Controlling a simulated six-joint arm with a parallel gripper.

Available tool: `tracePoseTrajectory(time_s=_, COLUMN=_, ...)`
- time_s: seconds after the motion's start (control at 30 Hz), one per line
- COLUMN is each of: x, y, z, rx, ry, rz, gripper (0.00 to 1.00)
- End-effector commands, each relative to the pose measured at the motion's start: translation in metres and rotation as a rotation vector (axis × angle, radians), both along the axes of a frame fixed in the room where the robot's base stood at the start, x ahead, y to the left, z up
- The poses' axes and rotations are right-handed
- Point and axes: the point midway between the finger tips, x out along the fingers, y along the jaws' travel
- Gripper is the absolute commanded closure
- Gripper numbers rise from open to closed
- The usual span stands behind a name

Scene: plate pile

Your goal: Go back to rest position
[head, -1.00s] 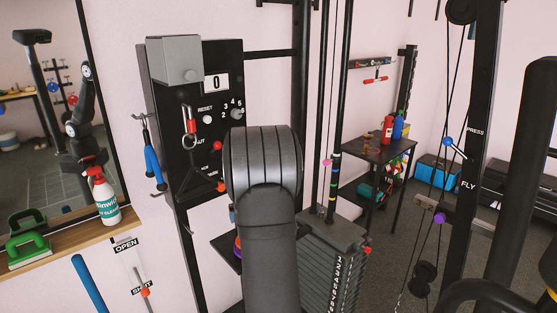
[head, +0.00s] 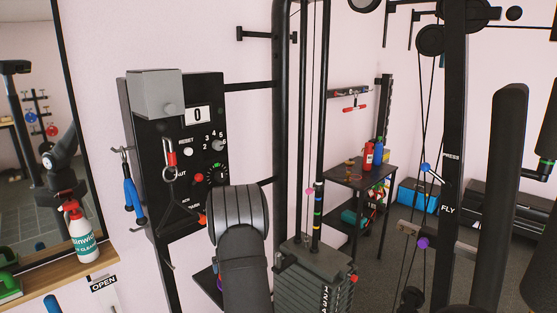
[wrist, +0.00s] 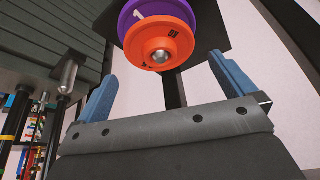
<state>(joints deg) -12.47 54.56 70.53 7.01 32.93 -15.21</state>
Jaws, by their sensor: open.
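My gripper (wrist: 160,88) shows in the wrist view with its two blue-padded fingers spread apart and nothing between them. Beyond the fingers, an orange plate (wrist: 158,38) with a metal centre knob is stacked with a purple plate (wrist: 128,14) on a dark platform. They look apart from the fingers. In the head view my arm's grey rounded link stands in front of the black control panel (head: 160,140), and my gripper is hidden behind it.
The weight stack (head: 310,275) stands close on the right of my arm, with upright rods above it. A spray bottle (head: 82,235) stands on the wooden shelf at left. A side table (head: 350,174) with bottles stands farther back. Black machine posts (head: 498,200) stand at right.

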Motion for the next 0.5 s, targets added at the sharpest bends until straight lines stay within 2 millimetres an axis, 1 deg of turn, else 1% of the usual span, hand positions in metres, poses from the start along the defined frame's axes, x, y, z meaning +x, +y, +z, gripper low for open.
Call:
tracePoseTrajectory(time_s=0.03, x=0.003, y=0.001, z=-0.009, rx=0.000, ry=0.001, rz=0.000, gripper=0.00)
tracePoseTrajectory(time_s=0.2, x=0.011, y=0.005, z=-0.030, rx=0.000, ry=0.001, rz=0.000, gripper=0.00)
tracePoseTrajectory(time_s=0.3, x=0.014, y=0.006, z=-0.039, rx=0.000, ry=0.001, rz=0.000, gripper=0.00)
tracePoseTrajectory(time_s=0.5, x=0.017, y=0.007, z=-0.046, rx=0.000, ry=0.000, rz=0.000, gripper=0.00)
